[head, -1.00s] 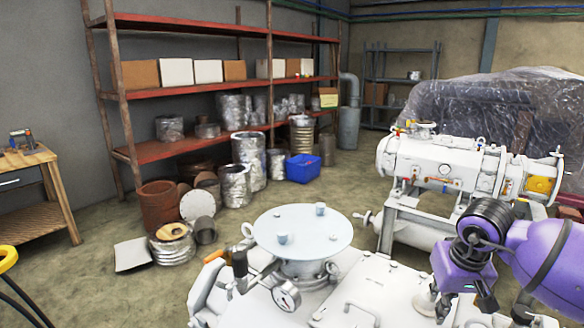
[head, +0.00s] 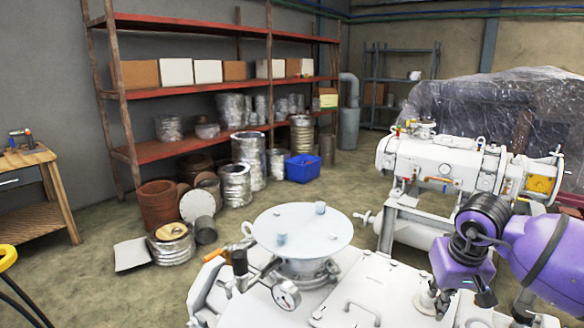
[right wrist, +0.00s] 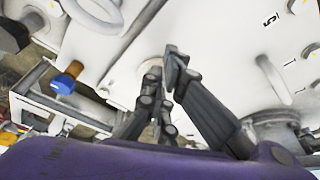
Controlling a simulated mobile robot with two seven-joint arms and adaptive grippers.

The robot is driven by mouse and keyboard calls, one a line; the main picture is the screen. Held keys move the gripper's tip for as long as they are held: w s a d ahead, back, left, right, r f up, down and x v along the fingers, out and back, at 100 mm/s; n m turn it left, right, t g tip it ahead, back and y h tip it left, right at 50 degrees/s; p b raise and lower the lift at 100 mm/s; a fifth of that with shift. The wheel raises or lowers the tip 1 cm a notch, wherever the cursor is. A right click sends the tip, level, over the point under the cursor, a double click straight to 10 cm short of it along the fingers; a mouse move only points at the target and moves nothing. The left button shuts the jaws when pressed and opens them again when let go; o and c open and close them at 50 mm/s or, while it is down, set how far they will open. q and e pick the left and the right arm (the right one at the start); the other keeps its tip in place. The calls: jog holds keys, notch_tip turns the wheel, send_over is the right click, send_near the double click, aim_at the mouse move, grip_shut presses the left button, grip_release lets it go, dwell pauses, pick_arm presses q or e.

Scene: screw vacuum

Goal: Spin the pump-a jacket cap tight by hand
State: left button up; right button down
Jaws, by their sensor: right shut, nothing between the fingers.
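My right gripper (right wrist: 172,68) is shut and empty over the white pump casing (head: 345,290), as the right wrist view shows. Its dark fingers come together close to the white surface and hide part of what lies behind them. In the head view the purple gripper body hangs above the right part of the casing, and a small grey fitting (head: 427,302) stands beside it. I cannot tell which fitting is the pump-a jacket cap. In the right wrist view, a blue-capped brass fitting (right wrist: 63,82) sits left of the fingers, apart from them. My left gripper is not in view.
A round grey flange plate (head: 302,229) and a pressure gauge (head: 286,295) rise from the casing left of my right arm. A second white pump (head: 440,162) stands behind. Red shelving (head: 200,138) and loose drums line the back wall. Open floor lies at left.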

jog(key=shift+w+r, duration=0.1)
jog(key=shift+w, duration=0.15)
dwell(0.4)
pick_arm(q)
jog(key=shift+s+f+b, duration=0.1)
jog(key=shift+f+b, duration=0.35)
jog(key=shift+b, duration=0.1)
pick_arm(e)
jog(key=shift+a, duration=0.15)
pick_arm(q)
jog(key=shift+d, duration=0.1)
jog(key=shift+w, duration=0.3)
pick_arm(e)
jog(key=shift+a+r, duration=0.1)
jog(key=shift+a, duration=0.15)
